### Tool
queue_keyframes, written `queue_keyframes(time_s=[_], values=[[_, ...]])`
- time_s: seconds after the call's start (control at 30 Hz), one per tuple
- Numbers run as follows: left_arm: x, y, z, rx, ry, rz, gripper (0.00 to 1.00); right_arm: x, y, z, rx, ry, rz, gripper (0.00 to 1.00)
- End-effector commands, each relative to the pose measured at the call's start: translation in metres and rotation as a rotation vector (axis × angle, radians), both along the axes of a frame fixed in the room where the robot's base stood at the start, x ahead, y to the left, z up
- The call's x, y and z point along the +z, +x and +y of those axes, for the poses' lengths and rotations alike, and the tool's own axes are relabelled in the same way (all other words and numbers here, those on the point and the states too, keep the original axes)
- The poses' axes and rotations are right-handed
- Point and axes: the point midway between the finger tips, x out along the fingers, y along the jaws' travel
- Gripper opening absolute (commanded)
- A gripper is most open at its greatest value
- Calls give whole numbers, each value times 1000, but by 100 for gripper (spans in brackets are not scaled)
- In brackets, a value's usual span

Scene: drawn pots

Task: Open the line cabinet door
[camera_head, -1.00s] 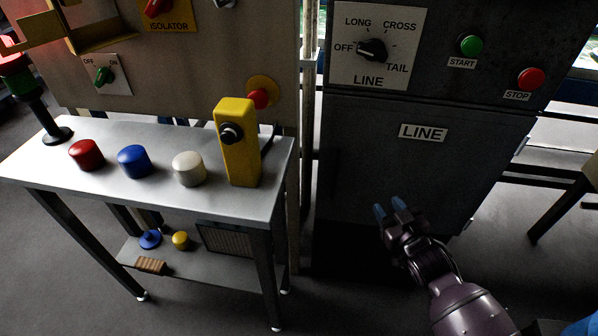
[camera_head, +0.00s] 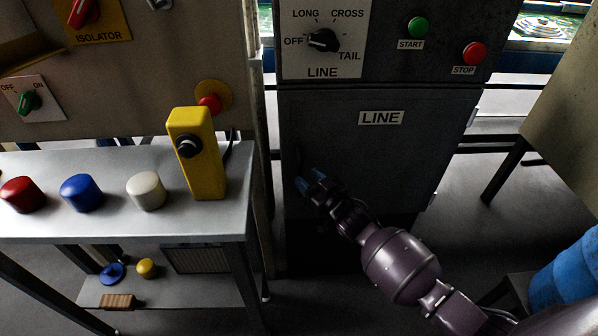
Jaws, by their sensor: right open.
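The line cabinet (camera_head: 440,70) is dark grey, with a selector knob, a start button and a stop button on its upper panel. Its lower door (camera_head: 400,160) carries a white LINE label (camera_head: 381,118) and looks closed. A faint dark upright shape, perhaps the handle, shows near the door's left edge; it is too dark to be sure. My right gripper (camera_head: 310,180) is open, its blue fingertips in front of the door's lower left part. I cannot tell whether they touch it. The gripper and arm hide part of the door's lower area. My left gripper is out of view.
A grey metal table (camera_head: 110,222) stands left of the cabinet, with red, blue and white knobs and a yellow switch box (camera_head: 205,165) on it. A blue barrel-like object (camera_head: 565,275) is at the lower right. Dark floor lies open right of the cabinet.

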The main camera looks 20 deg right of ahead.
Motion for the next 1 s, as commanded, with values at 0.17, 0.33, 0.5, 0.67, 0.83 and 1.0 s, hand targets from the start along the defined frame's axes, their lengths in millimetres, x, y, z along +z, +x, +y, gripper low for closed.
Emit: queue_keyframes(time_s=[0.17,0.33,0.5,0.67,0.83,1.0], values=[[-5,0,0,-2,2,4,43,-2,23,7,0,1,1,41],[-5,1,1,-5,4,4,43,-1,34,11,0,1,1,41],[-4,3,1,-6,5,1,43,0,38,12,-1,0,1,41],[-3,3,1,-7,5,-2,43,0,38,12,-1,0,1,41],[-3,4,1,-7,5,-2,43,0,38,12,0,0,1,21],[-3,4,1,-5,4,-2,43,0,38,12,0,0,1,0]])
